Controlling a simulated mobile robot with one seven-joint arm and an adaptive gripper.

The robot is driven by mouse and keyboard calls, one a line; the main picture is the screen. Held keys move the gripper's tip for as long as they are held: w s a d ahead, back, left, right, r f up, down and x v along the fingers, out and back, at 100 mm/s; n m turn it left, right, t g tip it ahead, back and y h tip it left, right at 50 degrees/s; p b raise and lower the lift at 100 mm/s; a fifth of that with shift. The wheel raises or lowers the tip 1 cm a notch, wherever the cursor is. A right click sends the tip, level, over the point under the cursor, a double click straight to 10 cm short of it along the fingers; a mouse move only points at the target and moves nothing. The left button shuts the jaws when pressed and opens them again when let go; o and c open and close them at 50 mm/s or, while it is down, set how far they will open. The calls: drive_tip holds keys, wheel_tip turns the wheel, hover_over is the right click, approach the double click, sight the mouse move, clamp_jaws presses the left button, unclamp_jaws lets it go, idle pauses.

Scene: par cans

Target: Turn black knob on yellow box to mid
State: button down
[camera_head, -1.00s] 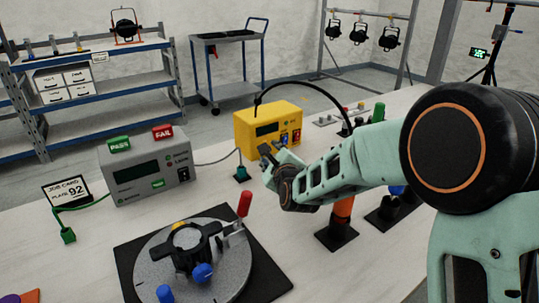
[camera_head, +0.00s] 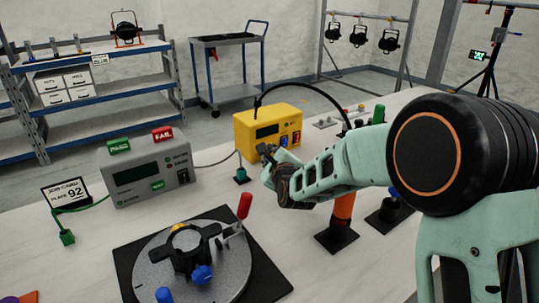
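The yellow box (camera_head: 246,121) stands on the bench at the middle, with a dark display (camera_head: 267,130) on its front. A blue part (camera_head: 284,141) and a red part show on the right of its front face. I cannot make out the black knob; it may be hidden behind my gripper or too small to tell. My gripper (camera_head: 266,153) is just in front of the lower front of the yellow box. Whether it touches the box, and whether its fingers are apart, is not clear.
A grey tester (camera_head: 150,175) with PASS and FAIL labels stands left of the yellow box. A round turntable fixture (camera_head: 160,265) with a red-handled clamp is in front. An orange post (camera_head: 342,210) stands under my arm. A black cable arches over the box.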

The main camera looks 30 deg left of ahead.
drive_tip(key=shift+f, duration=0.1)
drive_tip(key=b, duration=0.2)
drive_tip(key=n+b, duration=0.1)
drive_tip(key=shift+s+f+t+b, duration=0.1)
drive_tip(key=shift+f+t+b, duration=0.15)
drive_tip(key=shift+t+b, duration=0.15)
drive_tip(key=shift+r+n+t+b, duration=0.2)
drive_tip(key=shift+n+t+b, duration=0.1)
drive_tip(key=shift+n+b, duration=0.45)
drive_tip(key=c, duration=1.8)
unclamp_jaws()
drive_tip(key=v, duration=1.1)
drive_tip(key=shift+s+d, duration=0.35)
drive_tip(key=shift+s, duration=0.05)
